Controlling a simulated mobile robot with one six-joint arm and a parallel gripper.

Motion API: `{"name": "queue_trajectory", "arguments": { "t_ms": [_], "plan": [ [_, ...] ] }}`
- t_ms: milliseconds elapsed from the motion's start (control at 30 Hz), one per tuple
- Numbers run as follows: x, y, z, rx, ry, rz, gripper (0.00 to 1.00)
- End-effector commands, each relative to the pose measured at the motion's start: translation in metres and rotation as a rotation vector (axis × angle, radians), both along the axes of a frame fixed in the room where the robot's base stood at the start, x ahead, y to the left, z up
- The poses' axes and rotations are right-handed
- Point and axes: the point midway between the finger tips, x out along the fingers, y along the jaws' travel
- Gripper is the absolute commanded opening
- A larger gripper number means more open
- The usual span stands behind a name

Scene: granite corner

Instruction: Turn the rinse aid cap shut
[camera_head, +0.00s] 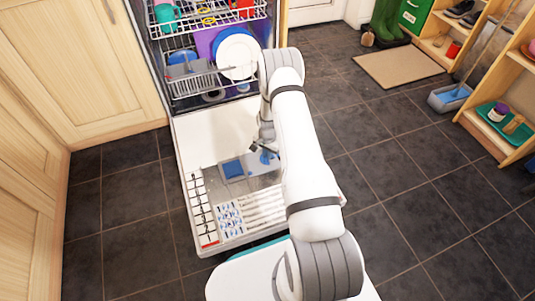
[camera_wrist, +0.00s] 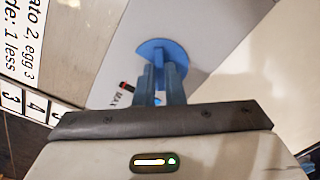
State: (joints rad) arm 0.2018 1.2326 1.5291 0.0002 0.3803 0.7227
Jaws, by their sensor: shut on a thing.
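The rinse aid cap (camera_wrist: 153,48) is a round blue cap with a raised grip, set in the grey dispenser panel (camera_wrist: 112,88) on the open dishwasher door. My gripper (camera_wrist: 161,72) is shut on the cap's raised grip, with a finger on each side of it. In the head view, the cap (camera_head: 265,157) is partly hidden by my gripper and arm. A blue square lid (camera_head: 233,169) sits to its left on the same panel.
The dishwasher door (camera_head: 200,140) lies open, with printed labels along its near edge. The racks above hold dishes, including a white plate (camera_head: 238,56). Wooden cabinets (camera_head: 75,60) stand at left. Dark floor tiles (camera_head: 410,190) are clear at right, before the shelf (camera_head: 485,130).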

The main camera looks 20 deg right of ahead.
Motion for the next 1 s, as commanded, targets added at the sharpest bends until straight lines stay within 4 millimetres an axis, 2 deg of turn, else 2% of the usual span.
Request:
{"name": "queue_trajectory", "arguments": {
  "t_ms": [500,700,1000],
  "plan": [
    [0.0004,-0.0005,0.0002,-0.001,-0.001,-0.453,0.00],
    [0.0004,-0.0007,0.0002,-0.001,-0.001,-0.569,0.00],
    [0.0004,-0.0008,0.0002,-0.001,-0.001,-0.654,0.00]
  ]
}}
